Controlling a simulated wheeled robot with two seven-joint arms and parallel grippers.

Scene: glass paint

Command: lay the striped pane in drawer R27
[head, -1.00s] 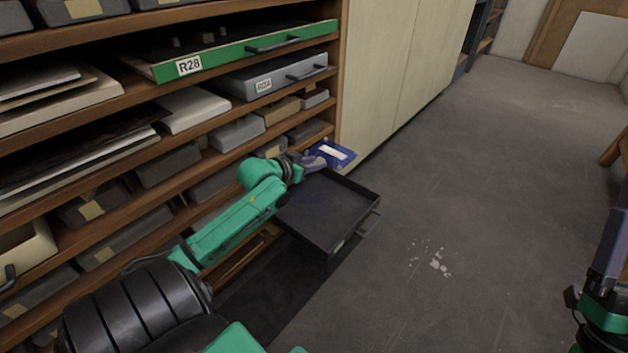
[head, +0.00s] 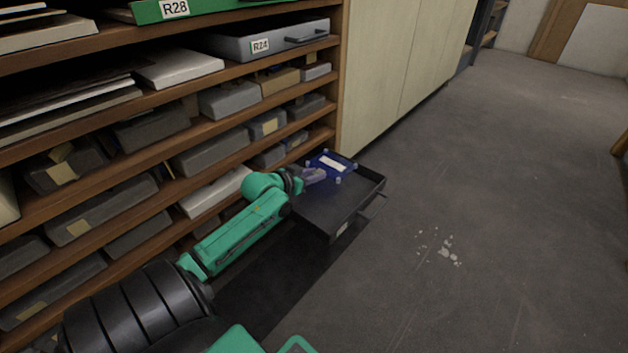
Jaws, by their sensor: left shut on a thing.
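My left gripper (head: 316,175) is shut on a small blue pane (head: 331,164) with a white band across it and pale corner pieces. The pane is over the back part of an open dark drawer (head: 338,207), near its far left corner. I cannot tell whether the pane touches the drawer floor. The drawer is pulled out low from the shelf unit, and its front label is too small to read. The rest of the drawer looks empty. My right gripper is out of view.
The wooden shelf unit (head: 150,107) holds many grey boxes. A grey drawer marked R24 (head: 265,40) and a green drawer marked R28 (head: 205,8) sit higher up. Pale cabinet doors (head: 385,70) stand just beyond the open drawer.

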